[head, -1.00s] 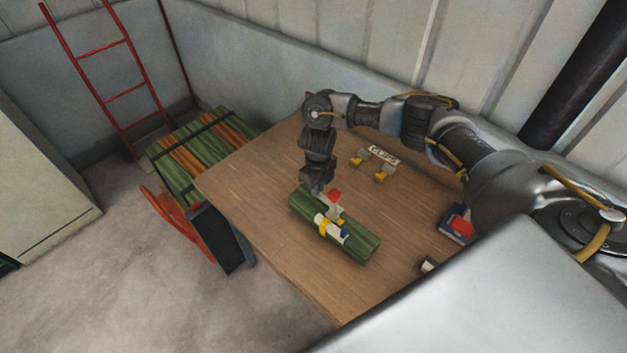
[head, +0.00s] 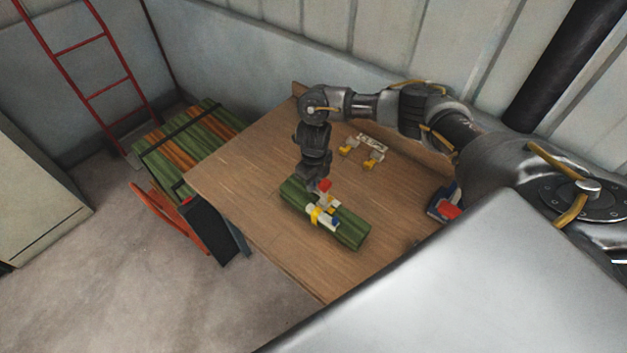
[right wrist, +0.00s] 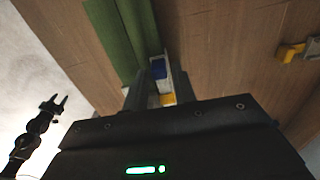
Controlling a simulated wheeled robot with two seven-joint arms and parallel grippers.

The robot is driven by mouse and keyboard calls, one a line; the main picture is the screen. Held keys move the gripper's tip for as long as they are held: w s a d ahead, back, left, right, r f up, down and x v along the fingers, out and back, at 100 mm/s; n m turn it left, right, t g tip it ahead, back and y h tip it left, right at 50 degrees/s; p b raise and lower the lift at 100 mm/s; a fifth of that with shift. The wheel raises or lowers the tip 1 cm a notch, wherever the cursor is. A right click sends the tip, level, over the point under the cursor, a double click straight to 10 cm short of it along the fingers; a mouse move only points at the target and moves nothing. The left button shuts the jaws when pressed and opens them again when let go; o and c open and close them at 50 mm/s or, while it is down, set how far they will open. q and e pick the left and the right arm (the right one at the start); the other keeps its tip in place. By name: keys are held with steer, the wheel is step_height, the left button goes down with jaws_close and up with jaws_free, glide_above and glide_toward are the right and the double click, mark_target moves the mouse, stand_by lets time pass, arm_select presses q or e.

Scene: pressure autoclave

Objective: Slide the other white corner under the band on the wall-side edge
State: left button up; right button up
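White corner pieces (head: 329,200) show at the band, one with a red part (head: 325,186) and one with a blue part (head: 336,218). The right gripper (head: 318,186) is down at the bundle, beside the red part. In the right wrist view, its fingers (right wrist: 148,92) are close to the blue, white and yellow pieces (right wrist: 160,72); what lies between them is too dark to tell. The left gripper (right wrist: 54,103) shows in the right wrist view, open and empty, away from the bundle.
A blue-and-red object (head: 445,205) is near my right arm. A strapped green-and-orange stack (head: 190,145) stands beyond the table. The table's left part is clear.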

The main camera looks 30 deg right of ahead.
steer(key=shift+o, duration=1.2)
step_height(320, 180, up, 11)
steer(key=shift+b, duration=0.4)
steer(key=shift+f, duration=0.1)
